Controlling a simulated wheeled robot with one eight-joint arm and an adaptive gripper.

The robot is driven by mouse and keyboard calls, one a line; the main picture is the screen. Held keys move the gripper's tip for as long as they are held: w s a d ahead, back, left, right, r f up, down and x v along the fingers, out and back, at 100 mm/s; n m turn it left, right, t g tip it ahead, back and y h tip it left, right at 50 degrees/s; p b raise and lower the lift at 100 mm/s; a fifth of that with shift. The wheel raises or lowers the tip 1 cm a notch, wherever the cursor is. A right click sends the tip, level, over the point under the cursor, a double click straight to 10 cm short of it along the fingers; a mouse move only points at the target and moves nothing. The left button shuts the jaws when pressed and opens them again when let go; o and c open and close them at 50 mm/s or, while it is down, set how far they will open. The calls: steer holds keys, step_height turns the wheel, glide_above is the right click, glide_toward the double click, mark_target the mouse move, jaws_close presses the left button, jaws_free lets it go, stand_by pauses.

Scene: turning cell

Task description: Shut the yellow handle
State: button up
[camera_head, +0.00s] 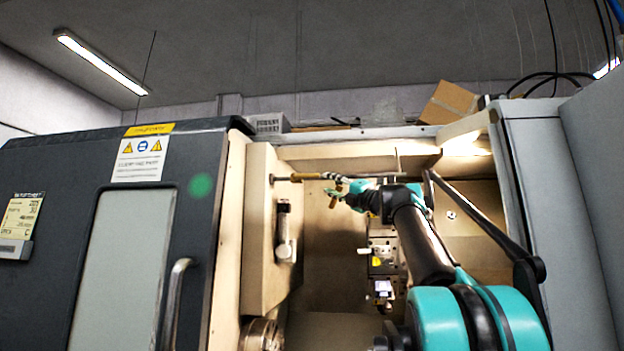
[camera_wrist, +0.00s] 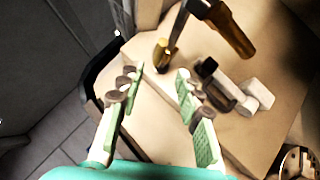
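A yellow-brown handle (camera_head: 334,198) hangs at the thin metal rod inside the machine's opening, beside my gripper (camera_head: 338,190). In the wrist view, a brown-gold cylindrical handle (camera_wrist: 230,30) slants across the upper right, beyond and to the right of the fingers. A smaller brass piece (camera_wrist: 162,52) lies ahead, between the fingertip lines; I cannot tell whether it is part of the same handle. My gripper (camera_wrist: 157,88) is open with two green-padded fingers spread, and nothing is between them. It appears apart from the handle.
The dark machine door (camera_head: 60,210) with its metal grab bar (camera_head: 174,300) stands at left. A metal lever (camera_head: 283,230) is fixed on the beige panel. Dark and white fittings (camera_wrist: 232,92) lie right of the fingers. A grey cabinet (camera_head: 560,220) bounds the right side.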

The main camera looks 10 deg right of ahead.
mark_target(311, 177)
steer(key=x, duration=1)
steer(key=shift+w+a, duration=0.1)
jaws_close()
